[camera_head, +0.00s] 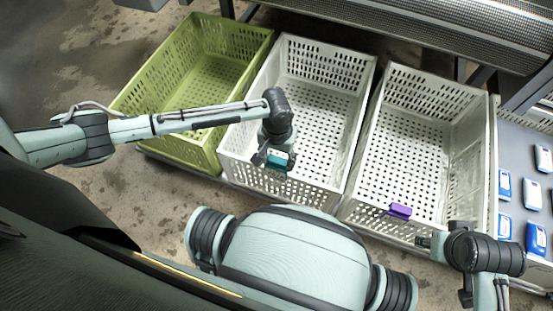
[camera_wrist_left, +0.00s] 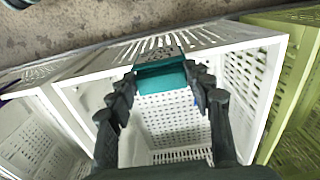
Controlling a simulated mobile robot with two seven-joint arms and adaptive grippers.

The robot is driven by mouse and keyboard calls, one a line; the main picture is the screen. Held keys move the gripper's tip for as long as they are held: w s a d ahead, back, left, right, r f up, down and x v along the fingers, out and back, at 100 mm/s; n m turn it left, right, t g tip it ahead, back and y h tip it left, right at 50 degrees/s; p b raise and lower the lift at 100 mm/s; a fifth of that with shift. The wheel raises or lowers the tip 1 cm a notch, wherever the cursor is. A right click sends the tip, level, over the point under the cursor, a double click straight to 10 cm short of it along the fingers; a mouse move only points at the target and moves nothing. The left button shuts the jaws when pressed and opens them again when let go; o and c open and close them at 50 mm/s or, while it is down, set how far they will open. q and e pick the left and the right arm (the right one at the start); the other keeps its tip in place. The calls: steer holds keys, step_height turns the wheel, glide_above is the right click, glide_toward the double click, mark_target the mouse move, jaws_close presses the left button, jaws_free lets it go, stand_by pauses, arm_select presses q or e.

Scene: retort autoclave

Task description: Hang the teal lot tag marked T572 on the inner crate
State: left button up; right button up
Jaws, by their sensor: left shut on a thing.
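The teal lot tag (camera_head: 277,161) is held in my left gripper (camera_head: 273,158) over the near side of the middle white crate (camera_head: 232,150). In the left wrist view the tag (camera_wrist_left: 162,77) sits between the two fingers of the left gripper (camera_wrist_left: 160,84), close to the crate's perforated near wall (camera_wrist_left: 165,42). I cannot tell whether it touches the rim. Its marking is too small to read. My right gripper (camera_head: 424,241) is at the lower right, by the near edge of the right white crate (camera_head: 473,165); its finger opening is unclear.
A green crate (camera_head: 140,95) stands left of the middle one. A purple tag (camera_head: 400,211) is at the right white crate's near wall. A grey surface (camera_head: 520,190) with several blue-and-white packs (camera_head: 532,193) lies far right. A metal mesh structure (camera_head: 430,30) runs behind the crates.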

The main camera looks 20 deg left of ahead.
arm_select(q)
steer(key=shift+f, duration=0.3)
steer(key=shift+p, duration=1.1)
stand_by(0.8)
steer(key=shift+f+b, duration=0.55)
steer(key=shift+f, duration=1.05)
stand_by(0.4)
steer(key=o, duration=1)
